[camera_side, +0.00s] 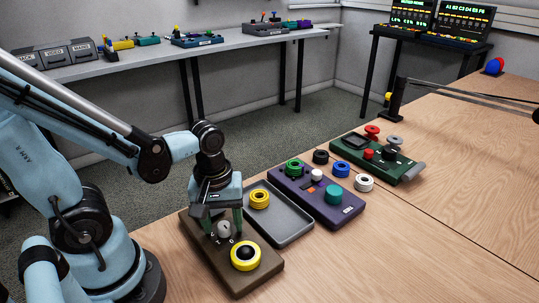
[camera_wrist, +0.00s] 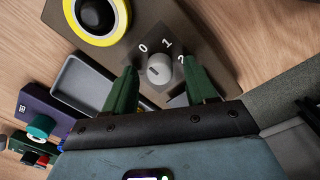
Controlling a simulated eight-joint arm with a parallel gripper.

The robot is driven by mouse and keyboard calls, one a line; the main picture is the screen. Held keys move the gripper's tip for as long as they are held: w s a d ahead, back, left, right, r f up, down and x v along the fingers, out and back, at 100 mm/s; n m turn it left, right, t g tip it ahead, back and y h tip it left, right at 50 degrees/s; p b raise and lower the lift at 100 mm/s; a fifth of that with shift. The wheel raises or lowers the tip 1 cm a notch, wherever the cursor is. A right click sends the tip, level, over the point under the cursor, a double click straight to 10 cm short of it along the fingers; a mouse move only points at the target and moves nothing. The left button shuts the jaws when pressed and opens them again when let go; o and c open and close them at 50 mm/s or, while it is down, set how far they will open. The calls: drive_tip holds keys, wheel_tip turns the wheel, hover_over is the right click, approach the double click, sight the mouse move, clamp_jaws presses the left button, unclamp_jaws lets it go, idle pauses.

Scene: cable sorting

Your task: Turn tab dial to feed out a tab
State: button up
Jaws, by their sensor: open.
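A light grey dial (camera_side: 224,229) sits on a brown box (camera_side: 263,276) at the front. In the wrist view the dial (camera_wrist: 159,69) has the marks 0, 1 and 2 around it; where its pointer line aims is hard to tell. My gripper (camera_wrist: 160,78) is open, with one green finger on each side of the dial; whether they touch it is unclear. In the side view my gripper (camera_side: 223,220) points down over the box. A teal dial (camera_side: 333,194) stands on a purple box (camera_side: 291,191). I cannot tell by label which is the tab dial.
A yellow-ringed black button (camera_side: 246,256) is on the brown box beside the grey dial. A grey tray (camera_side: 290,232) with a yellow roll (camera_side: 259,199) lies between the boxes.

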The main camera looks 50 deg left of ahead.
drive_tip(key=shift+c, duration=0.4)
clamp_jaws()
drive_tip(key=m, duration=0.5)
drive_tip(key=shift+m, duration=0.4)
drive_tip(key=m, duration=0.5)
drive_tip(key=shift+w+m, duration=0.1)
drive_tip(key=shift+m, duration=0.3)
drive_tip(key=shift+o, duration=0.4)
unclamp_jaws()
